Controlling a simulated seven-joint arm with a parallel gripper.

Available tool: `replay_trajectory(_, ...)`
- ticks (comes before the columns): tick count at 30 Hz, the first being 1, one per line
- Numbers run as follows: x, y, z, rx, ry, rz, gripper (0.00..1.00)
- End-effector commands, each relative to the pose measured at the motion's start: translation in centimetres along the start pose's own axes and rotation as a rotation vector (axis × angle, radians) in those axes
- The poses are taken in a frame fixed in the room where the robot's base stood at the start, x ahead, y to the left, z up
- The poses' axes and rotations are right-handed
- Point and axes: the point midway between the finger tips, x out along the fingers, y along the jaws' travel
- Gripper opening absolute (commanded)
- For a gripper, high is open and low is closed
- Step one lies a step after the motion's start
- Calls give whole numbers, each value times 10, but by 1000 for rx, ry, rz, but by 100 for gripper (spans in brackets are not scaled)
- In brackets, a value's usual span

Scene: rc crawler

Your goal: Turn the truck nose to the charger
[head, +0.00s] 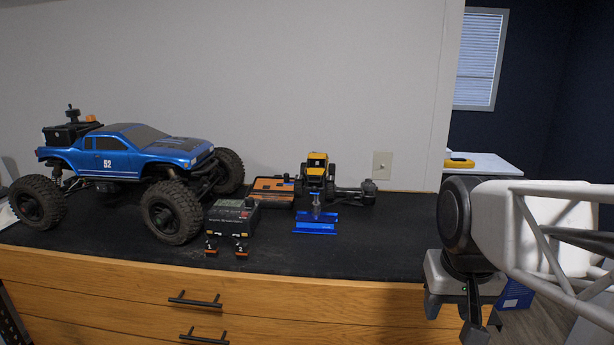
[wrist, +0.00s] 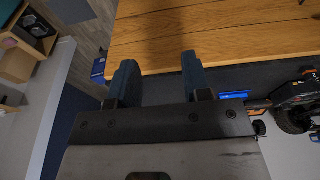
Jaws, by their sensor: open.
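The blue truck (head: 130,150), marked 52, stands on its big black tyres at the left of the dark bench top. Its nose points right and slightly toward the front. The charger (head: 232,216), a dark box, sits just right of the truck's near front wheel, in front of the nose; two small plugs marked 1 and 2 are at its front. My gripper (head: 462,308) hangs off the bench's right end, well away from both. Its two fingers are apart and empty in the wrist view (wrist: 158,75).
A blue stand (head: 315,223) is right of the charger. Behind it are an orange-and-black case (head: 272,190), a yellow-topped device (head: 317,172) and an axle-like part (head: 355,193). The bench top's right part is clear. Wooden drawers (head: 250,295) form the front.

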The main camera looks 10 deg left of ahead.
Motion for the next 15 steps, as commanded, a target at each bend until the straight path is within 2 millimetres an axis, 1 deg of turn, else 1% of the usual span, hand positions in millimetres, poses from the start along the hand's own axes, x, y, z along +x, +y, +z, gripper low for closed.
replay_trajectory(1, -4, -4, -15, -6, -6, -2, 44)
replay_trajectory(3, -11, -10, -34, -11, -14, -3, 44)
replay_trajectory(8, -24, -24, -77, -21, -30, -7, 44)
replay_trajectory(15, -39, -50, -141, -39, -53, -12, 44)
